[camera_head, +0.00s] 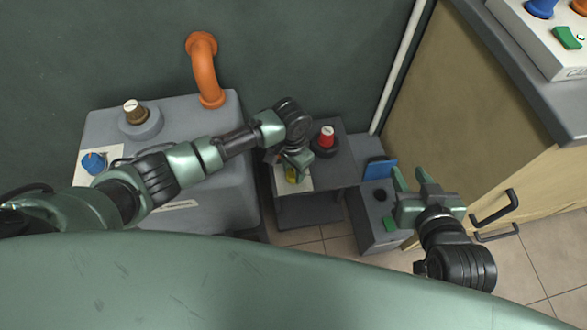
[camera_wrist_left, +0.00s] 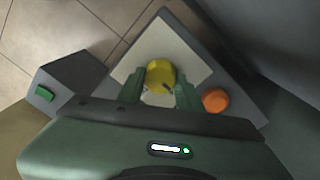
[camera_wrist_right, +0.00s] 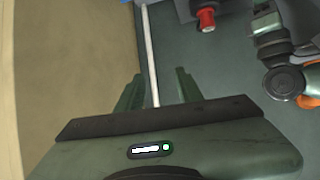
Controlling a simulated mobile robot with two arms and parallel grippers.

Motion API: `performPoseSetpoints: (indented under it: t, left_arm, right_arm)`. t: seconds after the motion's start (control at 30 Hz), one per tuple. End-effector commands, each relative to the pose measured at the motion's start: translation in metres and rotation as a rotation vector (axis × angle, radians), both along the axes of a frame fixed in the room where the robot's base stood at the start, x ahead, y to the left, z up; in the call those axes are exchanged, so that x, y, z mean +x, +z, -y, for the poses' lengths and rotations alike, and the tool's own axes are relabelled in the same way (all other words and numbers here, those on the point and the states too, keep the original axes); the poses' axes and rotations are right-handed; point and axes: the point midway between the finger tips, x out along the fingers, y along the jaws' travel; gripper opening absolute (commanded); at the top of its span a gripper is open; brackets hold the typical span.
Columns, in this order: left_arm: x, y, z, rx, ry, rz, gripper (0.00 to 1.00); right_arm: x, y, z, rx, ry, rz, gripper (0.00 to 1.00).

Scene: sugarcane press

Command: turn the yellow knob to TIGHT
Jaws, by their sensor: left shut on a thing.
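The yellow knob (camera_wrist_left: 160,73) stands on a white plate (camera_wrist_left: 165,42) on top of a grey unit. In the left wrist view a dark pointer mark shows at its lower right edge; no TIGHT lettering is legible. My left gripper (camera_wrist_left: 160,92) is shut on the yellow knob, one green finger on each side. In the head view the knob (camera_head: 292,175) is partly hidden under my left gripper (camera_head: 296,162). My right gripper (camera_head: 412,182) is open and empty, away to the right, and its spread fingers also show in the right wrist view (camera_wrist_right: 158,90).
A red knob (camera_head: 327,137) stands right beside my left gripper. A grey machine with a brown knob (camera_head: 135,112), a blue knob (camera_head: 94,162) and an orange pipe (camera_head: 204,68) is at left. A low box with a green button (camera_head: 390,224) and a wooden cabinet (camera_head: 460,110) are at right.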

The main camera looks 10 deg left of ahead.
Motion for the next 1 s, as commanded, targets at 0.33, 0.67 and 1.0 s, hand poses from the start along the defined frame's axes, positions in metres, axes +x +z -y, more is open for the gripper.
performPoseSetpoints:
  t: [0.33, 0.67, 1.0]
  left_arm:
    - [0.0, 0.004, 0.001, 0.0, -0.144, -0.001, 0.0]
    - [-0.001, 0.004, 0.002, -0.001, -0.386, -0.001, 0.0]
    - [-0.002, 0.003, 0.003, -0.002, -0.706, -0.001, 0.0]
  right_arm:
    - [-0.065, -0.048, 0.025, -0.087, -0.029, -0.387, 0.36]
    - [-0.139, -0.064, 0.048, -0.158, -0.055, -0.731, 0.36]
    - [-0.131, -0.079, 0.046, -0.159, -0.053, -0.745, 0.36]
